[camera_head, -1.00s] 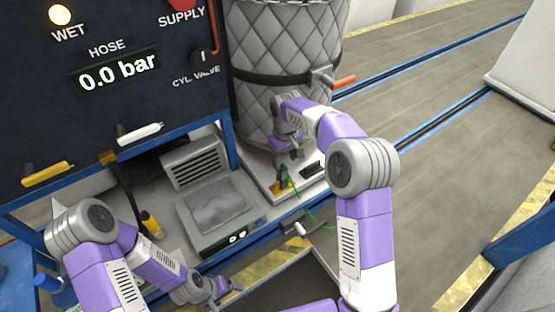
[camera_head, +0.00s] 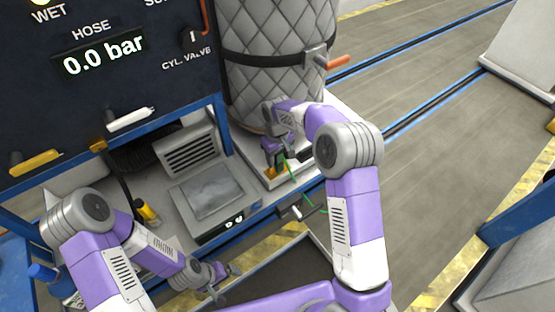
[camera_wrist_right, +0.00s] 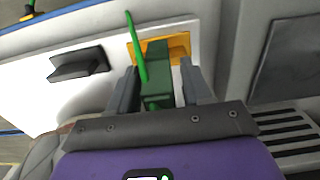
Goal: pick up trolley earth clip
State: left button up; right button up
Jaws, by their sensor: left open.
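The green earth clip (camera_wrist_right: 157,75) stands at a yellow-orange holder (camera_wrist_right: 178,47) on the white trolley deck. A bright green cable (camera_wrist_right: 137,48) runs from it. My right gripper (camera_wrist_right: 160,88) is around the clip in the right wrist view, one finger on each side. The fingers look open, with a narrow gap at least on the right side. In the head view the right gripper (camera_head: 274,152) is low over the holder (camera_head: 275,172) and hides most of the clip. My left gripper (camera_head: 228,282) is open and empty at the lower middle, away from the clip.
A quilted grey cylinder (camera_head: 270,60) stands right behind the right gripper. A dark block (camera_wrist_right: 78,64) sits on the deck beside the holder. A scale with a display (camera_head: 210,195) and a vented grey box (camera_head: 190,150) are to the left.

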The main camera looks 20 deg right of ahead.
grip_shut()
